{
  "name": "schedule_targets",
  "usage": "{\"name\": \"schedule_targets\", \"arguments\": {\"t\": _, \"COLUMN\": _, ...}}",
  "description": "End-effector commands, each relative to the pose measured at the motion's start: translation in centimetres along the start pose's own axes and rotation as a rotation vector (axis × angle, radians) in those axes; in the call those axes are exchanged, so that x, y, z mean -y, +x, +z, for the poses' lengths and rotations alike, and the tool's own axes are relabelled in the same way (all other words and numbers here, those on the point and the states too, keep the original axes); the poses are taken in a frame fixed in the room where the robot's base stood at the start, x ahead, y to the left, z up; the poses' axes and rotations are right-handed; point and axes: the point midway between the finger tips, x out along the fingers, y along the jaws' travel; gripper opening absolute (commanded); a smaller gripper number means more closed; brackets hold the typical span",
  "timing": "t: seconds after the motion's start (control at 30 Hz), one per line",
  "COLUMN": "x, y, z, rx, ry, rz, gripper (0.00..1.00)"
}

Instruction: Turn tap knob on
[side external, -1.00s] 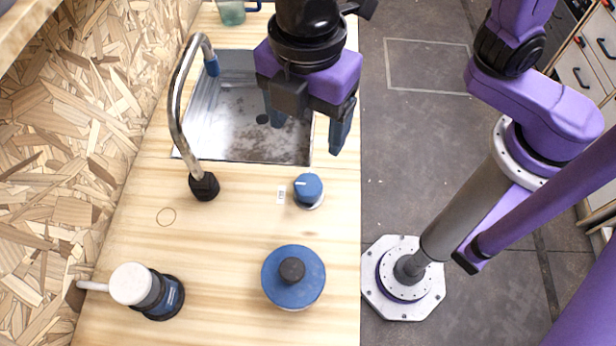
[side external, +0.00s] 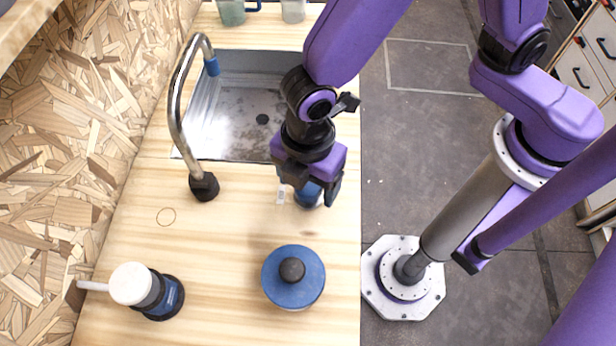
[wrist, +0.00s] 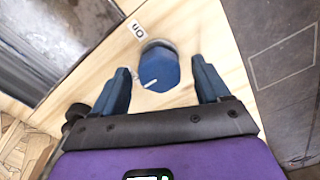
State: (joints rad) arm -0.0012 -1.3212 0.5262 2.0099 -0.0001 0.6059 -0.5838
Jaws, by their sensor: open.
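The blue tap knob (side external: 308,195) stands on the wooden counter, partly hidden under my gripper in the side view. In the wrist view the knob (wrist: 159,68) has a white pointer line and sits ahead of and between the two blue fingers. A white label reading "On" (wrist: 137,28) lies beside it. My gripper (side external: 309,190) is above the knob and open, with a finger on each side; I cannot tell if either finger touches it. It also shows in the wrist view (wrist: 161,75). The curved metal tap (side external: 178,110) with a blue tip arches over the sink.
The metal sink (side external: 225,125) is behind the knob. A blue round lid with a black handle (side external: 293,278) stands in front of the knob. A white-and-blue handled object (side external: 135,285) is at front left. Cups (side external: 231,12) stand at the back.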

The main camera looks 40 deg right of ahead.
Motion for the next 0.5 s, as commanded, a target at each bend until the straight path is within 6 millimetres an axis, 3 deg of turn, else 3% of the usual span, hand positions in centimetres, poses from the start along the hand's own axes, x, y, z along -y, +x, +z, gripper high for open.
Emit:
{"name": "schedule_targets", "arguments": {"t": 0.27, "x": 0.01, "y": 0.14, "z": 0.00, "rx": 0.000, "ry": 0.000, "rz": 0.000, "gripper": 0.75}}
{"name": "schedule_targets", "arguments": {"t": 0.43, "x": 0.01, "y": 0.12, "z": -0.01, "rx": 0.000, "ry": 0.000, "rz": 0.000, "gripper": 0.23}}
{"name": "schedule_targets", "arguments": {"t": 0.5, "x": 0.02, "y": 0.12, "z": -0.01, "rx": 0.000, "ry": 0.000, "rz": 0.000, "gripper": 0.19}}
